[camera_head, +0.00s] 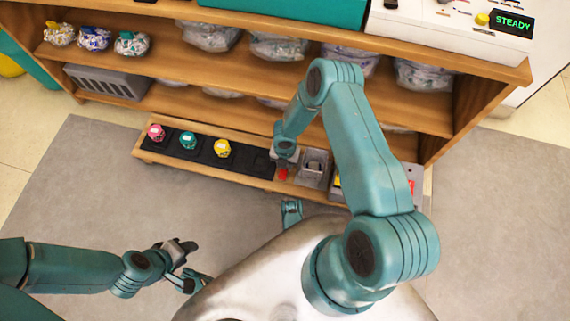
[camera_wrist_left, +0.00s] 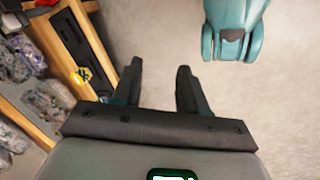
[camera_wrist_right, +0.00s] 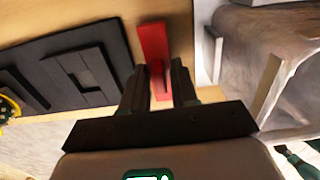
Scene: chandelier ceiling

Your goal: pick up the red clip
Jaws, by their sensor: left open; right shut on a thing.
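The red clip (camera_wrist_right: 154,45) is a flat red piece between the fingers of my right gripper (camera_wrist_right: 158,80) in the right wrist view. The fingers are shut on it. In the head view the red clip (camera_head: 283,173) shows as a small red spot just below my right gripper (camera_head: 284,163), at the low wooden ledge. I cannot tell whether the clip still touches the ledge. My left gripper (camera_wrist_left: 158,75) is open and empty in the left wrist view. In the head view my left gripper (camera_head: 187,262) hangs over the grey floor mat, well away from the clip.
The low wooden ledge (camera_head: 150,157) holds a black tray (camera_head: 240,166) with pink (camera_head: 156,132), teal (camera_head: 188,140) and yellow (camera_head: 222,148) items. A grey bin (camera_head: 313,168) stands right of the clip. Shelves with bagged goods rise behind. The mat (camera_head: 80,190) is open at left.

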